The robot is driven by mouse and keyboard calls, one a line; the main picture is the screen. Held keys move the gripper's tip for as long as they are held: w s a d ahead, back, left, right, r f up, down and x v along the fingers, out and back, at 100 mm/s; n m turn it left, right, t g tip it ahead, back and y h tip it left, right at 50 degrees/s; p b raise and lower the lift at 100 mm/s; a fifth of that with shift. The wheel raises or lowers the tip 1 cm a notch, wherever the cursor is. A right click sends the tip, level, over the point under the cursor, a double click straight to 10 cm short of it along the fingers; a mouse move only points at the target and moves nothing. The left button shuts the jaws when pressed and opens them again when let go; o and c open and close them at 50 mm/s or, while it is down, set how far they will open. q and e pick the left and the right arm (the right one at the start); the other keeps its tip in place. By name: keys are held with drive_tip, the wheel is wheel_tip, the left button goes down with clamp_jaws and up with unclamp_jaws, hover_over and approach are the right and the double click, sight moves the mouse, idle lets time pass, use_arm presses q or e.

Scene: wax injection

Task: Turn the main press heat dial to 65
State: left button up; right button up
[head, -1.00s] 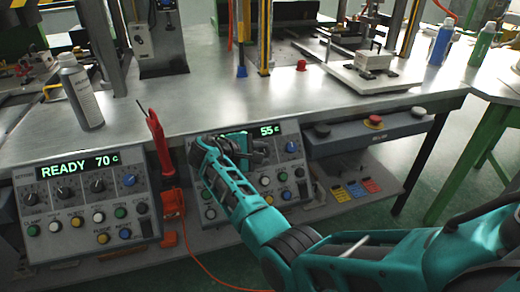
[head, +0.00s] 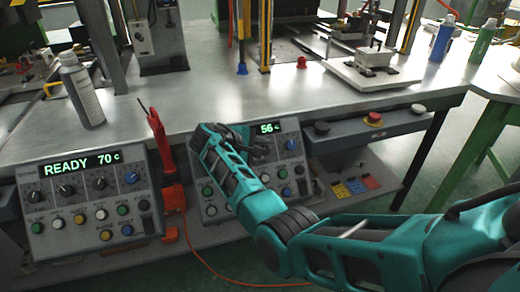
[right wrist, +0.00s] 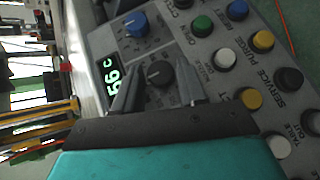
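The right-hand control panel (head: 283,137) has a green display (head: 267,128) reading 56 c. The display also shows, turned sideways, in the right wrist view (right wrist: 113,83). My right gripper (head: 250,146) is at this panel, below the display, and hides part of its dial row. In the right wrist view, its two fingers (right wrist: 157,72) stand on either side of a black dial (right wrist: 160,74) and appear closed on it. The dial's label cannot be read. A blue knob (right wrist: 135,25) sits beside it. My left gripper is not in view.
A second panel (head: 75,188) at left reads READY 70 c. A red-handled tool (head: 160,145) stands between the panels. Several coloured push buttons (right wrist: 225,60) lie close to my right fingers.

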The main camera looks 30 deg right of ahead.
drive_tip(key=shift+o, duration=1.4)
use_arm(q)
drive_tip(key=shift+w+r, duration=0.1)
use_arm(e)
drive_tip(key=shift+a, duration=0.1)
drive_tip(key=shift+a+r, duration=0.3)
use_arm(q)
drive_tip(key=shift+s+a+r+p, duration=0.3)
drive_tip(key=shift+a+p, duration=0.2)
drive_tip(key=shift+p, duration=0.55)
use_arm(e)
drive_tip(key=v, duration=1.2)
drive_tip(key=shift+a+f, duration=0.1)
